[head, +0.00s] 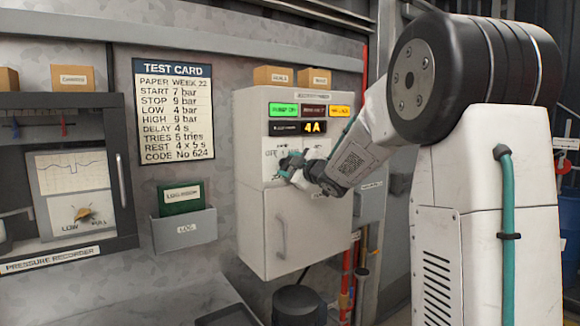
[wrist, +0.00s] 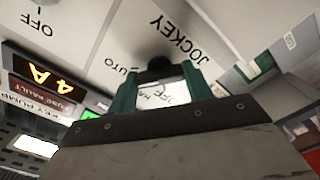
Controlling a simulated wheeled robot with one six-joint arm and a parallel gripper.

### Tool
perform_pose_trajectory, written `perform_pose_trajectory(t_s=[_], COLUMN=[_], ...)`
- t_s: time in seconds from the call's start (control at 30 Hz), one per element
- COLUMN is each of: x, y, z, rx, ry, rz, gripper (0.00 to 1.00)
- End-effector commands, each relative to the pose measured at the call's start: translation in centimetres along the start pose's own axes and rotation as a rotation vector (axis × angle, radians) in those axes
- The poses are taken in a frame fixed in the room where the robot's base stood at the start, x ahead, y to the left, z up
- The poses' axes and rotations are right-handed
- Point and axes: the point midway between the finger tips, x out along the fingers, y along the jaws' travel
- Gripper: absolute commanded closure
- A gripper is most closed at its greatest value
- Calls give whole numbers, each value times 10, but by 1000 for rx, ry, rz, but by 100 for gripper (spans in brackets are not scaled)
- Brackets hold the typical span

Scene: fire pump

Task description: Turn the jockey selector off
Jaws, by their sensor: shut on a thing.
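The jockey selector is a small black knob (wrist: 158,63) on the white panel face, under the printed word JOCKEY in the wrist view. My gripper (wrist: 161,75) has its two teal fingers on either side of the knob, shut on it. AUTO is printed beside the knob, and OFF and part of another word show between the fingers. Which mark the knob points to cannot be told. In the head view my gripper (head: 290,166) is at the front of the pump controller cabinet (head: 280,225) and hides the knob.
A lit green PUMP ON lamp (head: 284,110), a dark red lamp, an amber lamp (head: 339,111) and a 4 A display (head: 312,127) sit above the selector. Boxes stand on the cabinet. A log holder (head: 184,230), test card (head: 176,110) and pressure recorder (head: 70,180) are to the left.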

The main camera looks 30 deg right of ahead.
Motion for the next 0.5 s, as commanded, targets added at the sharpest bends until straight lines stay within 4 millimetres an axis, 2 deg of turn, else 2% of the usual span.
perform_pose_trajectory(t_s=[0.5], x=[0], y=[-1], z=[0], rx=[-484], ry=[-1], rz=[-1], gripper=[73])
